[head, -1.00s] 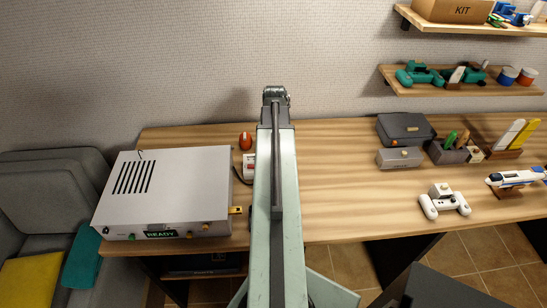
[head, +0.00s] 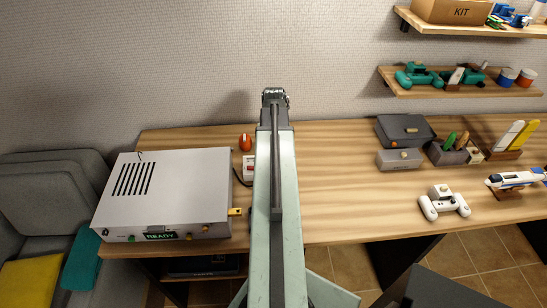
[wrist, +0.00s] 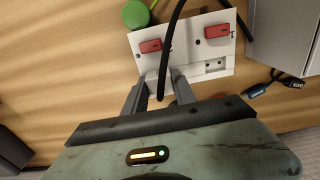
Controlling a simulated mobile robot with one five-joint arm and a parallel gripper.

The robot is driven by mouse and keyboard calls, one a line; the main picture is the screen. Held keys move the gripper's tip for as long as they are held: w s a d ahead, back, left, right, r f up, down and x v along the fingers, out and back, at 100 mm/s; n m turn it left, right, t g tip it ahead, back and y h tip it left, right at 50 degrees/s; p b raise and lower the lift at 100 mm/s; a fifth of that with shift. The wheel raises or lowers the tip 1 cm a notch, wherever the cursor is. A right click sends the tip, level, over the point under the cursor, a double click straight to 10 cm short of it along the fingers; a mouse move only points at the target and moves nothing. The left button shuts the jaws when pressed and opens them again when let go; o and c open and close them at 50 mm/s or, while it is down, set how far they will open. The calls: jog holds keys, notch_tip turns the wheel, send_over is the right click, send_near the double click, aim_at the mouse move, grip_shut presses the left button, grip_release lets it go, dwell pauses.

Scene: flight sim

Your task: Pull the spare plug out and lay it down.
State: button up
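A white socket block (wrist: 215,68) with two red switches (wrist: 150,46) lies on the wooden desk in the wrist view. One bare socket face with holes shows at its right. A black cable (wrist: 176,30) runs down across the block and ends between my fingers. I cannot tell which piece is the spare plug, and no plug body shows clearly. My gripper (wrist: 158,76) points at the block's lower left, its fingers apart on either side of the cable end. In the head view the socket block (head: 249,170) is partly hidden by my arm, and the gripper is hidden.
A grey box with a READY sign (head: 165,185) stands left of the block. Two dark tagged connectors (wrist: 277,90) lie beside it in the wrist view. A green round thing (wrist: 135,14) is near the block. An orange-red object (head: 245,142) sits behind it.

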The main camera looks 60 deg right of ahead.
grip_shut()
jog(key=shift+r, duration=0.1)
jog(key=shift+r+p, duration=2.95)
jog(key=shift+p, duration=0.1)
jog(key=shift+f, duration=0.25)
jog(key=shift+d+r, duration=0.1)
